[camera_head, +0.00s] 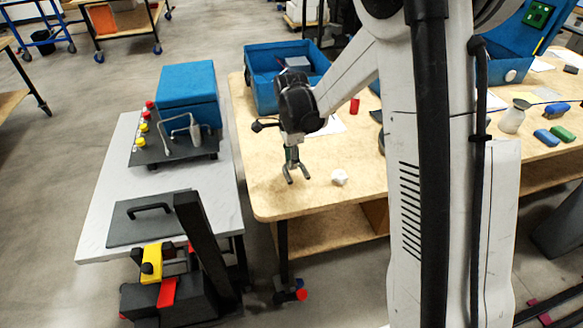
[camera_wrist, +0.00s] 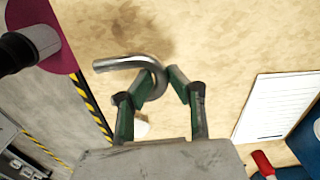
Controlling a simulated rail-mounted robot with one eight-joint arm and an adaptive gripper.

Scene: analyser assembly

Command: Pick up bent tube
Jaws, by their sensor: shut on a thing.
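The bent tube (camera_wrist: 128,63) is a shiny grey metal hook shape. In the wrist view it lies across the tips of my gripper (camera_wrist: 166,80); its curved end is between the green fingers and its straighter end points left. My gripper is shut on the tube near the curve. In the head view my gripper (camera_head: 297,176) points down over the front left of the wooden table (camera_head: 272,200). Small grey prongs show there, but I cannot separate tube from fingertips. I cannot tell whether the tube touches the table.
A white faceted piece (camera_head: 339,177) lies right of my gripper. A red cylinder (camera_head: 354,105), a white sheet (camera_head: 328,126) and a blue tray (camera_head: 262,92) are farther back. A grey table (camera_head: 100,215) with a blue box (camera_head: 187,85) stands at the left.

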